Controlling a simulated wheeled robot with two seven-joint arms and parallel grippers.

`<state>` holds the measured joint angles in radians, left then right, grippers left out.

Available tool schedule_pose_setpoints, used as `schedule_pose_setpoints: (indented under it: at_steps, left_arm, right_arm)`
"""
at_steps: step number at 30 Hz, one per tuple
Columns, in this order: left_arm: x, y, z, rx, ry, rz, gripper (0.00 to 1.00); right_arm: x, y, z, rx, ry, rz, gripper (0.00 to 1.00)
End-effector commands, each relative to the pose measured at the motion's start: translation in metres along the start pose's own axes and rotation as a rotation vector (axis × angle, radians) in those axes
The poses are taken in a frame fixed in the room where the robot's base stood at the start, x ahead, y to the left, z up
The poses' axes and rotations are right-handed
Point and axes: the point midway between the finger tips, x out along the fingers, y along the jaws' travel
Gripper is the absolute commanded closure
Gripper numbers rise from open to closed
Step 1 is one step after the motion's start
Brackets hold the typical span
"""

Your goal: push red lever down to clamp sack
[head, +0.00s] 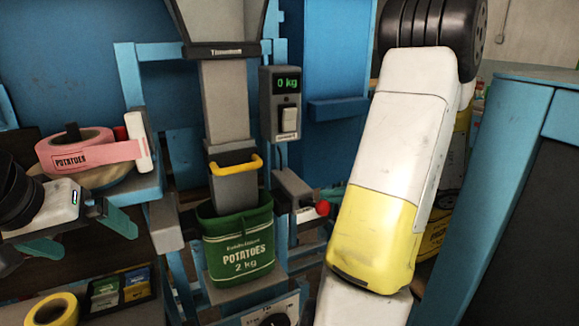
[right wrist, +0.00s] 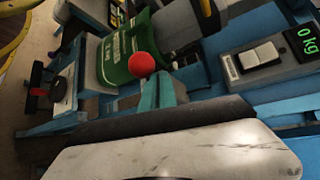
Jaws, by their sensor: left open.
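The red lever's ball knob (head: 323,208) shows right of the sack in the head view, and close up in the right wrist view (right wrist: 141,64). The green potato sack (head: 240,245) hangs open-topped around the grey spout; it also shows in the right wrist view (right wrist: 118,58). My right gripper (right wrist: 160,90) has its teal fingers together, with their tips at the red knob in the picture; contact cannot be told. My left gripper (head: 88,232) is open and empty at the left, apart from the sack.
A scale display (head: 287,84) reads 0 kg above a white switch (head: 289,119). A yellow handle (head: 236,165) crosses the spout. A pink label roll (head: 75,150) and a yellow tape roll (head: 52,309) are at left. A dial panel (head: 272,316) sits below the sack.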

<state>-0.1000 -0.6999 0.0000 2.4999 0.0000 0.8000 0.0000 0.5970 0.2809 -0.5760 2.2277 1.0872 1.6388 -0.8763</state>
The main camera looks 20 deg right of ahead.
Motion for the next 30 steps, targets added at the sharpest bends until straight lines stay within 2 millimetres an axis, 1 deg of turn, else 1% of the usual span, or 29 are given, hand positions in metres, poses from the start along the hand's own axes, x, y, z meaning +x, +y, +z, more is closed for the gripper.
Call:
schedule_pose_setpoints:
  at_steps: [1, 6, 15, 30]
  left_arm:
    - [0.0, 0.0, 0.0, 0.0, 0.0, 0.0, 0.0]
    - [0.0, 0.0, 0.0, 0.0, 0.0, 0.0, 0.0]
    - [0.0, 0.0, 0.0, 0.0, 0.0, 0.0, 0.0]
    - [0.0, 0.0, 0.0, 0.0, 0.0, 0.0, 0.0]
  right_arm:
    - [-0.002, 0.003, 0.003, 0.003, -0.005, -0.002, 1.0]
    - [-0.003, 0.011, 0.005, -0.042, -0.008, -0.051, 1.0]
    - [-0.003, 0.018, 0.005, -0.084, -0.003, -0.087, 1.0]
    - [-0.002, 0.017, 0.005, -0.085, -0.005, -0.088, 1.0]
